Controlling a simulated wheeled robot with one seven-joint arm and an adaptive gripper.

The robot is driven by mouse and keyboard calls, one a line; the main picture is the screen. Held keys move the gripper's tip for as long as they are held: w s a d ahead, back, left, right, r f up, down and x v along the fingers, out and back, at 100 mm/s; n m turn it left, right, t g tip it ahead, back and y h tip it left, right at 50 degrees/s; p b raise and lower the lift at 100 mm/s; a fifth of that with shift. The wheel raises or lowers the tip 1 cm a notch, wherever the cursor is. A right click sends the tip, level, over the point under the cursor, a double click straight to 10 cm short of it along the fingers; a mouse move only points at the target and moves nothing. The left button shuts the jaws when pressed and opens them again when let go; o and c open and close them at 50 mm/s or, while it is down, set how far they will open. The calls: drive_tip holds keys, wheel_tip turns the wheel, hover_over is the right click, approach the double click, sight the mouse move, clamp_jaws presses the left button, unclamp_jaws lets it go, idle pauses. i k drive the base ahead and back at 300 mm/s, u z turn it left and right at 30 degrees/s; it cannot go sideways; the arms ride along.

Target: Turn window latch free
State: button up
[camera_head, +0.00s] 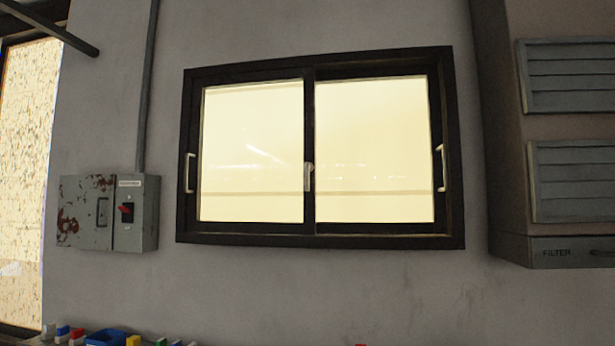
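A sliding window (312,237) with a dark frame and two bright panes is set in the grey wall. The window latch (308,178), a small pale lever with a rounded top, sits on the middle stile between the panes. Its lever hangs straight down. A pale pull handle (189,172) is on the left side of the frame, and another pull handle (441,168) is on the right side. Both panes look shut. My gripper is not in this view.
A rusty grey electrical box (90,215) with a red switch (125,209) hangs left of the window. A louvred filter cabinet (570,180) stands out on the right. Several small coloured items, one a blue container (106,337), line the bottom left edge. The wall around the window is clear.

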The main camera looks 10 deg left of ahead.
sight(309, 167)
drive_tip(key=u, duration=2.25)
drive_tip(key=k, duration=0.65)
drive_tip(key=z, duration=1.65)
